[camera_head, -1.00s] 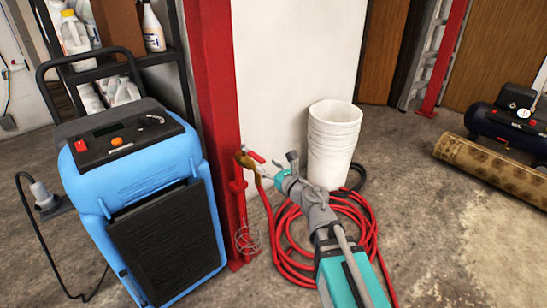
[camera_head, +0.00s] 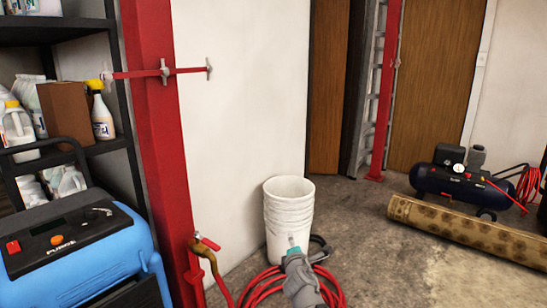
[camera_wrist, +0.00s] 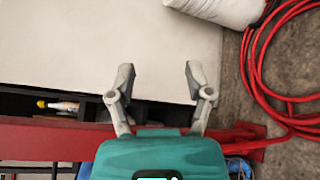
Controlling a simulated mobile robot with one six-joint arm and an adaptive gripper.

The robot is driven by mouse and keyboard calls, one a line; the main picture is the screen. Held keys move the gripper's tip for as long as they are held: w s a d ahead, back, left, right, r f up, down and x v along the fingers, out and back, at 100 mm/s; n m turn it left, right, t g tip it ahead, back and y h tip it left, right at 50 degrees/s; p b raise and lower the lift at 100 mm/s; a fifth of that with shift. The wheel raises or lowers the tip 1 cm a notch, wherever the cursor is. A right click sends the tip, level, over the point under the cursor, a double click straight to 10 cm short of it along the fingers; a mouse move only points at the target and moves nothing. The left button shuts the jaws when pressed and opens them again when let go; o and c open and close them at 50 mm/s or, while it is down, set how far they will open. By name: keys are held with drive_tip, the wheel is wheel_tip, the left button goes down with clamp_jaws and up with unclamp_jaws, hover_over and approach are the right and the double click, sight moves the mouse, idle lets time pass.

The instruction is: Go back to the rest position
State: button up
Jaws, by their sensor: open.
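My gripper (camera_wrist: 158,78) is open in the wrist view, its two grey fingers spread apart with nothing between them. Behind them in that view are a pale wall (camera_wrist: 100,40) and a red post (camera_wrist: 60,138). In the head view, the teal and grey end of my arm shows low in the middle, in front of the white buckets; its fingers cannot be made out there. A brass tap (camera_head: 203,258) with a red lever stands by the red post (camera_head: 155,130), left of my arm and apart from it.
Stacked white buckets (camera_head: 288,215) stand by a coiled red hose (camera_head: 258,290). A blue machine (camera_head: 85,255) and a black shelf (camera_head: 55,32) with bottles are at left. A rolled rug (camera_head: 465,230) and compressor (camera_head: 450,182) lie at right. Floor between buckets and rug is clear.

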drive_tip(key=s+d+f+m+g+h, duration=0.4)
drive_tip(key=s+d+f+m+g, duration=0.2)
drive_tip(key=d+f+m+g, duration=0.6)
drive_tip(key=s+a+f+m+g+y, duration=0.1)
drive_tip(key=s+f+m+g+y, duration=0.1)
drive_tip(key=s+m, duration=0.35)
drive_tip(key=s+a+f+m+g+y, duration=0.1)
drive_tip(key=s+f+m+g+y, duration=0.15)
drive_tip(key=s+m, duration=0.35)
wheel_tip(320, 180, up, 39)
drive_tip(key=s+p, duration=0.1)
drive_tip(key=p, duration=3.7)
drive_tip(key=shift+d+n+p, duration=0.2)
drive_tip(key=shift+n+p, duration=0.1)
drive_tip(key=shift+n, duration=0.05)
drive_tip(key=shift+s+h, duration=0.1)
drive_tip(key=shift+h, duration=0.15)
drive_tip(key=shift+f, duration=0.1)
drive_tip(key=shift+c, duration=0.6)
